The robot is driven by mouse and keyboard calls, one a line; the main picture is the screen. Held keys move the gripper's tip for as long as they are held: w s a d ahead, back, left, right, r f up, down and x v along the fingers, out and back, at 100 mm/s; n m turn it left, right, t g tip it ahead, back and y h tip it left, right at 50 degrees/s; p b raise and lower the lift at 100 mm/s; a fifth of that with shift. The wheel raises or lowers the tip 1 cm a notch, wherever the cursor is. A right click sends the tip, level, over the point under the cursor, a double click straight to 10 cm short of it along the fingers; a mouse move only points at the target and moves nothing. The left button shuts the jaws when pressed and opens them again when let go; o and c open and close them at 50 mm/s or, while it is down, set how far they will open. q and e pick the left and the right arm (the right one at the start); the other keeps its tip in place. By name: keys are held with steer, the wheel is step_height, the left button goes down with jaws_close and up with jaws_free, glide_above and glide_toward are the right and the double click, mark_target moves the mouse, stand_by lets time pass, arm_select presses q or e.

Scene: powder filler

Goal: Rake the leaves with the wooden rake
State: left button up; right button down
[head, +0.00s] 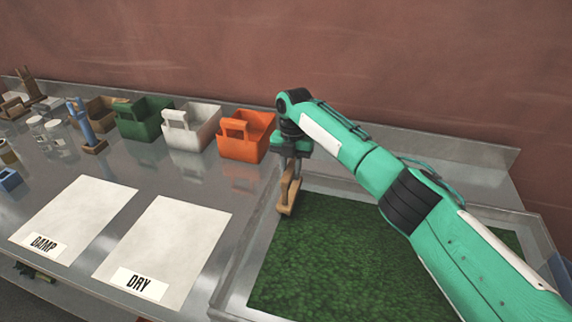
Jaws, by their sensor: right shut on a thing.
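The wooden rake (286,208) is a small brown tool in the head view, at the upper left corner of the tray. My right gripper (291,165) is shut on it from above, and the rake's lower end is at the leaves' edge. I cannot tell whether it touches them. The green leaves (330,255) form an even layer in a shallow metal tray (238,268). My right arm crosses over the tray and hides part of the leaves. My left gripper is not in view.
Orange (243,150), white (187,142) and green (143,130) carriers stand along the back, left of the rake. Sheets marked DAMP (72,215) and DRY (170,245) lie on the metal bench. A blue-handled tool (84,124) and jars (50,130) stand at the far left.

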steer(key=s+d+p, duration=0.2)
steer(key=s+d, duration=0.4)
steer(key=d, duration=1.6)
steer(key=s+d+p, duration=0.3)
steer(key=s+d, duration=0.2)
steer(key=d, duration=1.7)
steer(key=s+d+p, duration=0.2)
steer(key=s+d, duration=0.4)
steer(key=d, duration=1.6)
step_height(320, 180, up, 7)
steer(key=p, duration=0.5)
steer(key=shift+p, duration=0.4)
steer(key=shift+a, duration=0.1)
